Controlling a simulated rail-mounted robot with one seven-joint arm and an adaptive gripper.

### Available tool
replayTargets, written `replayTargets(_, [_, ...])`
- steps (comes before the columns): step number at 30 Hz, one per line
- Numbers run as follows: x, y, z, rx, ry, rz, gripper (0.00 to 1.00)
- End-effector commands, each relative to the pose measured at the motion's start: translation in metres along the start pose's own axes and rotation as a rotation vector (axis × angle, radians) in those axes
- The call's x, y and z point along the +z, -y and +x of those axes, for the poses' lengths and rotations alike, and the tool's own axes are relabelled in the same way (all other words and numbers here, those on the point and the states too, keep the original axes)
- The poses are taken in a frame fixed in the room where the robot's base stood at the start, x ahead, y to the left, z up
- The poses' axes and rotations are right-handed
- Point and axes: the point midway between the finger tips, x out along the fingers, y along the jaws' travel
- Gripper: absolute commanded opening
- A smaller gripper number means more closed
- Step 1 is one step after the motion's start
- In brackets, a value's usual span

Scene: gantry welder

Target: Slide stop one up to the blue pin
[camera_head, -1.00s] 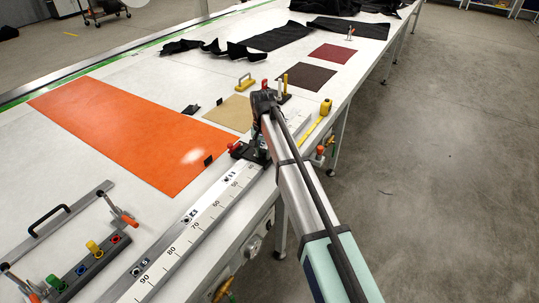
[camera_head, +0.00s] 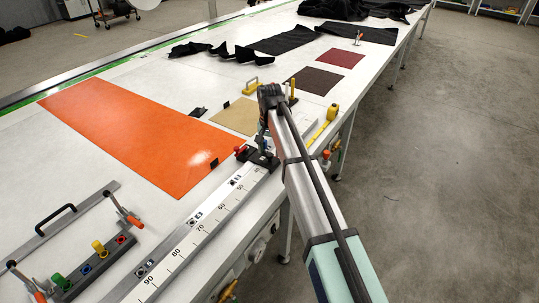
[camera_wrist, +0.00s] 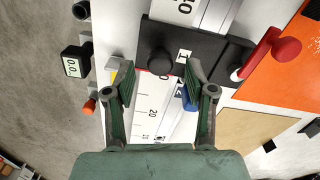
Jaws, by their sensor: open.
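Stop one (camera_wrist: 213,47) is a black block on the scale rail, with a round black knob, a "1" label and a red lever (camera_wrist: 270,52) on its right. A blue piece (camera_wrist: 189,101), perhaps the blue pin, shows beside the rail, partly hidden by the right finger.
The scale rail (camera_head: 190,242) runs along the table's front edge. A black strip with coloured pieces (camera_head: 92,266) and a handled bar (camera_head: 62,228) lie at lower left. Orange sheet (camera_head: 140,135) lies behind the rail. A small digital display (camera_wrist: 75,64) stands left of the stop.

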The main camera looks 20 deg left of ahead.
Motion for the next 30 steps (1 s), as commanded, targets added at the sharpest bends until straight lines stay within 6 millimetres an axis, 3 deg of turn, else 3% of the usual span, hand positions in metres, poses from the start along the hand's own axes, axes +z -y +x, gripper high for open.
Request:
replayTargets(6, [-0.002, 0.001, -0.045, -0.001, -0.002, 0.000, 0.55])
replayTargets(13, [-0.001, 0.000, -0.077, 0.000, -0.002, 0.000, 0.55])
replayTargets(20, [0.000, 0.000, -0.086, 0.001, 0.000, 0.000, 0.55])
replayTargets(30, [0.000, -0.005, -0.081, 0.002, 0.000, 0.001, 0.55])
